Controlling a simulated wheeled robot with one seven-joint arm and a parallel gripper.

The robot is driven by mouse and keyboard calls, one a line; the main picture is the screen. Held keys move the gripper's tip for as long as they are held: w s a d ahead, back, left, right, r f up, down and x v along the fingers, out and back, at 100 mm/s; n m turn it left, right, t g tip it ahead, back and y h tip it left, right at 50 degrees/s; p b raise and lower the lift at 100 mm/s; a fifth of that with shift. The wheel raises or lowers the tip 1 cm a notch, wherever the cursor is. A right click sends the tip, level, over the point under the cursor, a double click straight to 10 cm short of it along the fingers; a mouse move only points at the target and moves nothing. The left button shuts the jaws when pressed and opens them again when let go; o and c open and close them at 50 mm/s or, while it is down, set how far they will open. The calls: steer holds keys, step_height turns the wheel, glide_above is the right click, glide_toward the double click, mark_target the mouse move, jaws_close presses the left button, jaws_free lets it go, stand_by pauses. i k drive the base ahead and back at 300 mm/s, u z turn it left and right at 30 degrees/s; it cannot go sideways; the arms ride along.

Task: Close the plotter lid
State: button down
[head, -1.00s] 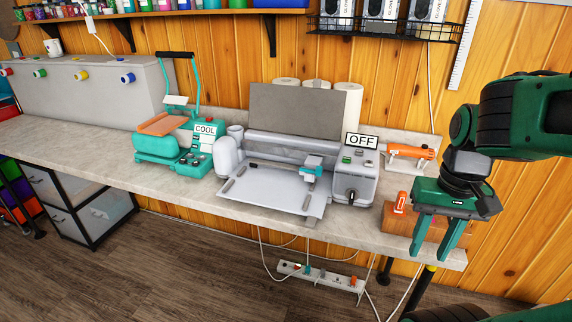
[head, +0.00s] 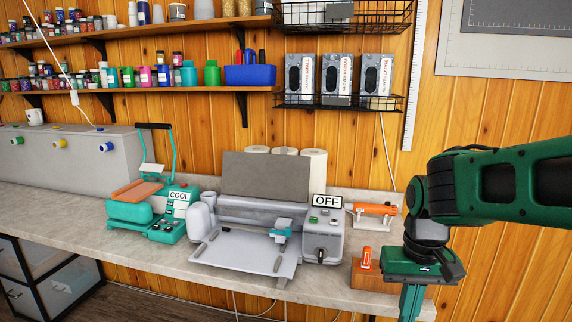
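The plotter (head: 243,254) is a grey machine on the workbench, with a flat front tray and a small teal-and-grey carriage on its rail. Its lid (head: 267,177) is a dark grey panel standing raised at the back of the machine. An OFF sign (head: 326,201) stands on the control box at its right end. My gripper (head: 411,304) hangs at the front right of the bench, right of the plotter and apart from it. Only part of its fingers shows; the tips are cut off by the lower picture edge.
A teal heat press (head: 150,212) with a COOL sign stands left of the plotter. White rolls (head: 313,170) stand behind the lid. An orange tool (head: 375,209) and a wooden block (head: 385,277) lie to the right. Shelves and a wire basket (head: 340,104) hang above.

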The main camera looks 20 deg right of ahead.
mark_target(284, 176)
steer(key=k, duration=1.1)
steer(key=u, duration=0.35)
steer(key=i, duration=1.8)
steer(key=z, duration=0.8)
steer(key=i, duration=0.35)
steer(key=z, duration=0.2)
